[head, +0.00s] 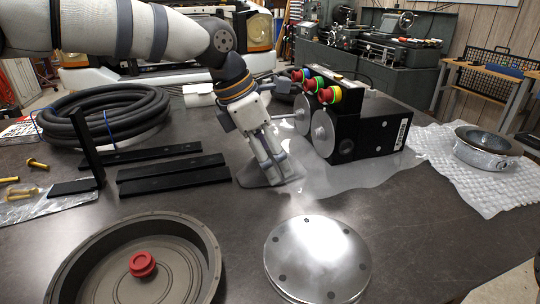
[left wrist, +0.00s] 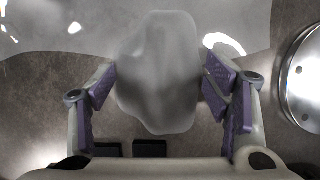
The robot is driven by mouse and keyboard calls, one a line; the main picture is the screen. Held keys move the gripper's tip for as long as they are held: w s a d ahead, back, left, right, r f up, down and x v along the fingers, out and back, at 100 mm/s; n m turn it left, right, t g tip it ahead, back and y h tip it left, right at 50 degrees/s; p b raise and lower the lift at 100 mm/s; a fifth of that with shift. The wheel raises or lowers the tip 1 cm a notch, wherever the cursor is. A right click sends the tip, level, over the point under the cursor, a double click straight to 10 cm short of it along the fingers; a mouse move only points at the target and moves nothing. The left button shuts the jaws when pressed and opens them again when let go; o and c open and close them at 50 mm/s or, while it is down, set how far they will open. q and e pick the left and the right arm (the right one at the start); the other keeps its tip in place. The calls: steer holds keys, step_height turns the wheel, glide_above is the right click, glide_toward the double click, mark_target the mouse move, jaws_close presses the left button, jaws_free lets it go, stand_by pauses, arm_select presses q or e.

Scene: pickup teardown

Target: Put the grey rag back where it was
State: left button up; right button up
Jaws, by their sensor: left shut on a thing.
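My left gripper (head: 273,180) reaches down over the middle of the dark table. Its fingers are shut on the grey rag (head: 258,174), a flat grey cloth low at the tabletop. In the left wrist view the grey rag (left wrist: 158,75) fills the space between the two purple-padded fingers of my left gripper (left wrist: 160,90). I cannot tell whether the rag touches the table. My right gripper is not in view.
A black box with coloured buttons (head: 370,125) stands on clear plastic sheeting (head: 345,178) just right of the gripper. Black bars (head: 172,178) lie to the left. A round metal lid (head: 317,258) and a round pan (head: 85,270) are in front. A coiled black hose (head: 105,112) lies behind left.

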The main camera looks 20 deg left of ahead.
arm_select(q)
steer(key=shift+s, duration=0.1)
steer(key=shift+f, duration=0.1)
steer(key=o, duration=1)
steer(key=v, duration=1.2)
steer(key=shift+p, duration=0.3)
